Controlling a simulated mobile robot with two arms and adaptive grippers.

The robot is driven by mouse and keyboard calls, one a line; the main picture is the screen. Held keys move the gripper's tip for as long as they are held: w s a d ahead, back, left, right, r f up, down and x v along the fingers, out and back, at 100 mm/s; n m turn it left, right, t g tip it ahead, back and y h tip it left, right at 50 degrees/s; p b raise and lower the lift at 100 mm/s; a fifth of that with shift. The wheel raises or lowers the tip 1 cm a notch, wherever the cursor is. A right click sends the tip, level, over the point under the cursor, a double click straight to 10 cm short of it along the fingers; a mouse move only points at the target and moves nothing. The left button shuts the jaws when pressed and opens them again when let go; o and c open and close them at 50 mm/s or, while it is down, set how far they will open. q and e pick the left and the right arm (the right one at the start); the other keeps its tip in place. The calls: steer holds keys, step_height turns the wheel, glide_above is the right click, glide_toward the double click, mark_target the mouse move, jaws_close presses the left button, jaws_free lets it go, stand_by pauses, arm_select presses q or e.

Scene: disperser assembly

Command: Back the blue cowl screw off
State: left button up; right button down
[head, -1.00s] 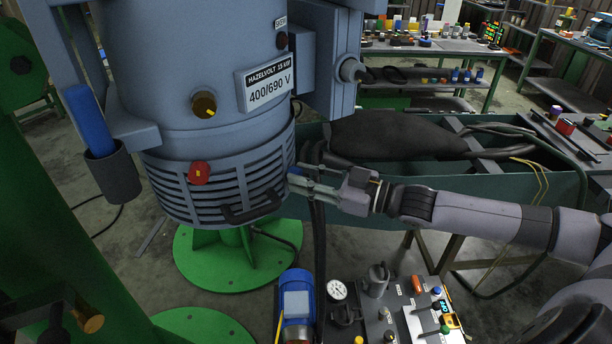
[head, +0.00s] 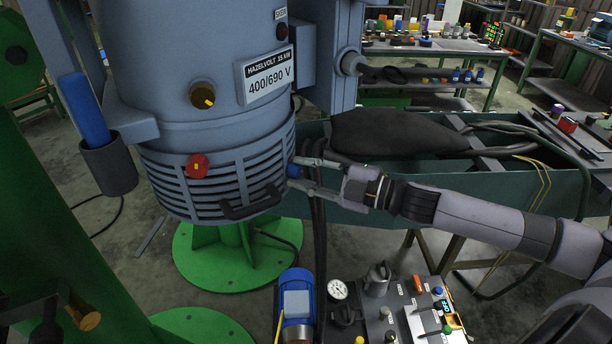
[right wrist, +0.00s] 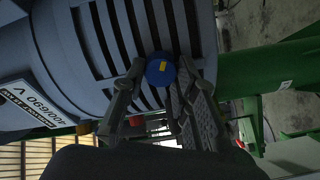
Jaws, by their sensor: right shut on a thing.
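The blue cowl screw (head: 293,171) sits at the right side of the slotted grey cowl (head: 215,185) under the motor. In the right wrist view the blue cowl screw (right wrist: 160,70) shows its round head with a yellow mark. My right gripper (head: 307,176) reaches in from the right, a finger on each side of the screw head, shut on it. In the right wrist view the right gripper's fingers (right wrist: 160,80) flank the head. A red screw (head: 197,166) with a yellow mark is on the cowl's front. My left gripper is not in view.
A black handle (head: 250,203) juts from the cowl near the screw. Dark hoses (head: 319,230) hang just below my right gripper. A green trough (head: 400,205) stands behind my right arm. A control panel (head: 400,310) with gauge and knobs stands below.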

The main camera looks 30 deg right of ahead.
steer(key=n+b, duration=0.2)
steer(key=n, duration=0.2)
steer(key=shift+n, duration=0.3)
steer(key=n+b, duration=0.1)
steer(key=n, duration=0.1)
steer(key=shift+n, duration=0.3)
steer(key=shift+r+n+b, duration=0.1)
steer(key=shift+n+b, duration=0.2)
steer(key=shift+b, duration=0.05)
steer(key=shift+r+n, duration=0.1)
steer(key=shift+n, duration=0.2)
steer(key=c, duration=1.7)
jaws_free()
steer(key=o, duration=0.4)
steer(key=shift+f, duration=0.2)
steer(key=shift+s, duration=0.1)
